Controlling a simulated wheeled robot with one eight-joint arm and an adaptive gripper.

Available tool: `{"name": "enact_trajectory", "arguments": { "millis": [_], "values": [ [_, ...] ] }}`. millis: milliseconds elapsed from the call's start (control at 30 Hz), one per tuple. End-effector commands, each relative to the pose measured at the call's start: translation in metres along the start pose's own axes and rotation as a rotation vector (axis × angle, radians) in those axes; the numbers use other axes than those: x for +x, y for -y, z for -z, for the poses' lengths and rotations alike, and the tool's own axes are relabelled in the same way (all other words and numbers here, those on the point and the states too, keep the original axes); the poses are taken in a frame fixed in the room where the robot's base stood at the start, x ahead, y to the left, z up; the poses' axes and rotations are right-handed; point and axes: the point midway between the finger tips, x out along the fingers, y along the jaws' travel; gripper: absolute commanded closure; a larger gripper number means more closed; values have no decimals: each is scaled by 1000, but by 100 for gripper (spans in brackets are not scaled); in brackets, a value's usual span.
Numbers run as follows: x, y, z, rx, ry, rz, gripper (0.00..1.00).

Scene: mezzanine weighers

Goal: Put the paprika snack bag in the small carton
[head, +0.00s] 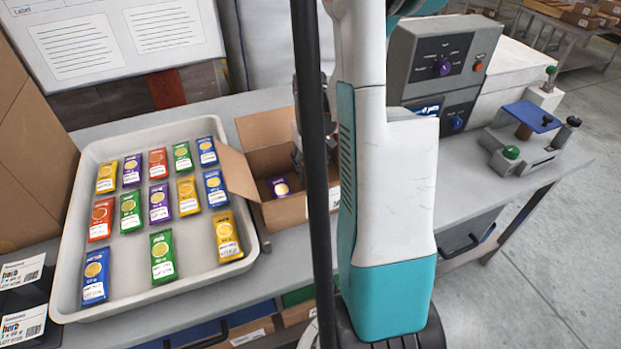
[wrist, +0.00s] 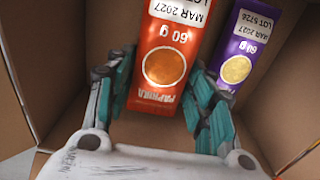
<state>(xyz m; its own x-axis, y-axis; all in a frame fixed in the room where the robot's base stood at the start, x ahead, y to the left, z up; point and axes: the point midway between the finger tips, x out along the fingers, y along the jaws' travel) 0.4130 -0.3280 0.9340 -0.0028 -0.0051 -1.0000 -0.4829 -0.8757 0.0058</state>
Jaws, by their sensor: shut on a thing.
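The orange-red paprika snack bag (wrist: 176,35) is between the fingers of my gripper (wrist: 160,85) in the wrist view. My gripper is shut on it, with the bag inside the walls of the small carton (wrist: 50,60). A purple bag (wrist: 241,50) lies in the carton just right of the held bag. In the head view the open carton (head: 284,212) stands right of the tray, and the purple bag (head: 279,187) shows inside. The pole and my arm hide the held bag and much of the carton there. I cannot tell whether the held bag touches the carton floor.
A pale tray (head: 75,200) with several coloured snack bags stands left of the carton, close to its open flap (head: 238,174). A grey control box (head: 430,60) and a small blue-topped device (head: 531,117) are on the right. The front right of the bench (head: 500,190) is clear.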

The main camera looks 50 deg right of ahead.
Motion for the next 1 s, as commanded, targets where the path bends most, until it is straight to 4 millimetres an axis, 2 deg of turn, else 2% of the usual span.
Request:
{"name": "enact_trajectory", "arguments": {
  "millis": [300, 700, 733, 800, 1000],
  "values": [
    [40, 0, 0, 0, 0, 0, 75],
    [45, 0, 0, 0, 0, 0, 75],
    [44, 0, 0, 0, 0, 0, 44],
    [43, 0, 0, 0, 0, 0, 31],
    [43, 0, 0, 0, 0, 0, 31]
  ]
}}
